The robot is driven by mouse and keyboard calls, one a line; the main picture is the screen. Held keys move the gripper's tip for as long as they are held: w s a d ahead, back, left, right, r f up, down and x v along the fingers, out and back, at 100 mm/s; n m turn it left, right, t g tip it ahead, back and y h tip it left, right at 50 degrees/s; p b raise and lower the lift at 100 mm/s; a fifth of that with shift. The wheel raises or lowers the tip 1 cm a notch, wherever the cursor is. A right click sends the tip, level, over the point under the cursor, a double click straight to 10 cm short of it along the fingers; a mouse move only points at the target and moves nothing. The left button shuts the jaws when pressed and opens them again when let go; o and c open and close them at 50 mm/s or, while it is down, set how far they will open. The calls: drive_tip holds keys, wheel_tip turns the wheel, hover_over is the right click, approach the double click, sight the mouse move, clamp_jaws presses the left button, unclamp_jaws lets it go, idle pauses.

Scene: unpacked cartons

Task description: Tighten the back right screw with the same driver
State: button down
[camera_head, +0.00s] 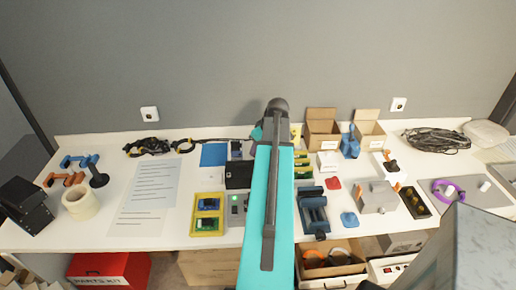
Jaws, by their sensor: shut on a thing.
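My teal arm (267,215) reaches away over the middle of the bench, and its dark joint (277,106) is near the wall. My gripper does not show; the arm covers that part of the bench. The driver cannot be made out. No screw is clear enough to see. A grey box-shaped part (376,195) lies right of the arm. A small grey unit with a green spot (237,206) and a black box (238,176) are just left of the arm. I cannot tell which part bears the back right screw.
A yellow tray (207,234) with small boards is left of the arm. A blue vise-like tool (313,212) is right of it. Open cartons (322,132) stand at the back. A tape roll (80,203) and paper sheets (143,205) lie left. A red kit box (108,271) is below the bench.

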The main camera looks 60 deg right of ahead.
drive_tip(key=m+h, duration=0.1)
drive_tip(key=m, duration=0.4)
drive_tip(key=shift+w+a+g+h+p, duration=0.15)
drive_tip(key=shift+a+g+h+p, duration=0.05)
drive_tip(key=shift+g+h+p, duration=0.2)
drive_tip(key=shift+d, duration=0.1)
drive_tip(key=shift+n+y, duration=0.3)
drive_tip(key=shift+n, duration=0.6)
drive_tip(key=shift+r+p, duration=1.3)
drive_tip(key=shift+r, duration=0.95)
